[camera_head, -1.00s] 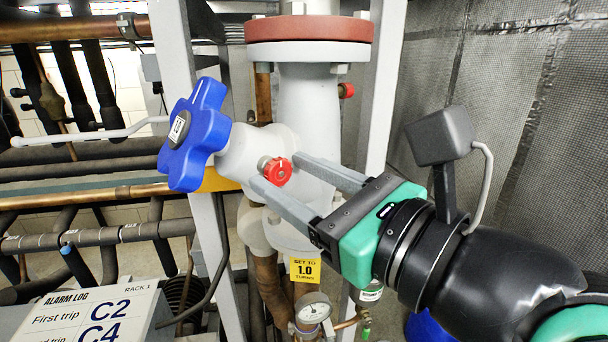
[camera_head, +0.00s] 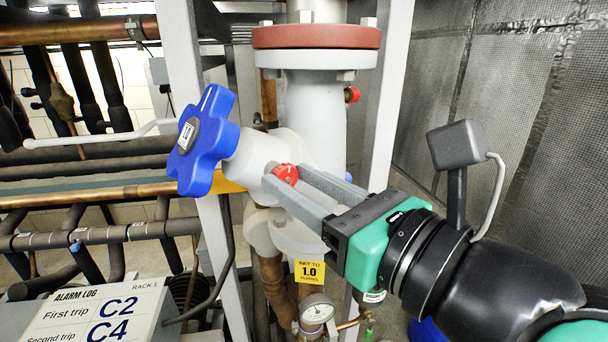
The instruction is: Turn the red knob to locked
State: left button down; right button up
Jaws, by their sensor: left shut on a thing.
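The red knob (camera_head: 287,174) is small and sits on the side of the pale grey valve body, just right of the big blue handwheel (camera_head: 203,141). My left gripper (camera_head: 284,176), with two long grey fingers and a green-and-black body, reaches in from the right of the picture. Its fingers are shut on the red knob, one on each side, and they hide part of its rim. I cannot read a locked mark or the knob's exact angle. My right gripper does not show.
A yellow tag reading "SET TO 1.0 TURNS" (camera_head: 309,272) hangs below the valve, above a pressure gauge (camera_head: 317,309). A second small red knob (camera_head: 352,94) is higher up. Grey rack posts (camera_head: 386,90) flank the valve. An alarm log sign (camera_head: 101,318) stands at lower left.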

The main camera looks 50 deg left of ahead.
pick_arm(q)
jog(key=m+p, duration=0.1)
jog(key=m, duration=0.3)
jog(key=shift+r+p, duration=0.1)
jog(key=shift+p, duration=0.3)
jog(key=m+p, duration=0.1)
jog(key=m, duration=0.3)
jog(key=shift+w+p, duration=0.1)
jog(key=shift+p, duration=0.2)
jog(key=m+p, duration=0.2)
jog(key=m, duration=0.2)
jog(key=shift+f+m+p, duration=0.2)
jog(key=shift+m+p, duration=0.55)
jog(key=shift+m, duration=0.95)
jog(key=shift+c, duration=2.2)
grip_release()
